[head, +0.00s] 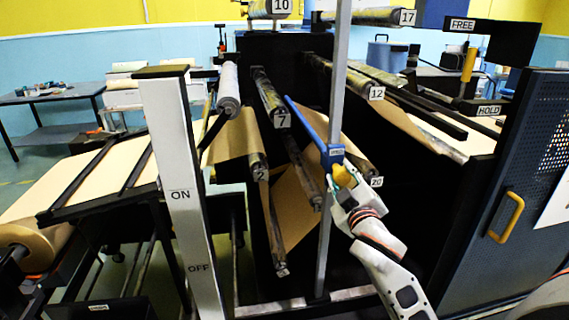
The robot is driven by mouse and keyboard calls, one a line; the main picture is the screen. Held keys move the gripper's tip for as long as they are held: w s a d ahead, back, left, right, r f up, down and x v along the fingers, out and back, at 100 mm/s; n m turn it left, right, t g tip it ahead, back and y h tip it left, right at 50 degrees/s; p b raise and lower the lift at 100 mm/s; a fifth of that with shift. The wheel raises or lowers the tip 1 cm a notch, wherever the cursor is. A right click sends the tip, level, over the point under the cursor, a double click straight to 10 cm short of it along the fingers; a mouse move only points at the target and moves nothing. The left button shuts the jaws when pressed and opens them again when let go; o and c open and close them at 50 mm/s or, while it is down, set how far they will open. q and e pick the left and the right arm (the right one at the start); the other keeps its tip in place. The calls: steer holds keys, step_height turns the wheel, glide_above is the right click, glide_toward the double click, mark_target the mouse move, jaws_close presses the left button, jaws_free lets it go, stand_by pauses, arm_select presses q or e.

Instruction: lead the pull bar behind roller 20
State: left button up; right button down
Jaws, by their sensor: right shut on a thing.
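The pull bar (306,121) is a long blue bar slanting from the upper left down to a blue end block with a small tag. My right gripper (342,172) is shut on it at this lower end. Roller 20 (364,167) is a dark roller with its number tag just right of my gripper. The gripper and a pale upright post partly hide the roller. I cannot tell whether the bar is in front of or behind it. Brown kraft paper (292,212) hangs left of the gripper, below the bar. My left gripper is not in view.
Roller 7 (270,95) and roller 2 (257,165) are to the left; roller 12 (350,83) is above right. The pale post (339,70) stands close to my gripper. A white ON/OFF column (179,150) and a dark cabinet (510,235) flank the space.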

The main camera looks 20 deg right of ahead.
steer(key=w+a+r, duration=0.1)
steer(key=a+r, duration=0.1)
steer(key=a, duration=0.5)
steer(key=w+a+r, duration=0.2)
steer(key=a+r, duration=0.1)
steer(key=a, duration=0.4)
steer(key=shift+w+a+r, duration=0.15)
steer(key=shift+w+a, duration=0.05)
steer(key=shift+a, duration=0.05)
steer(key=c, duration=1.1)
jaws_free()
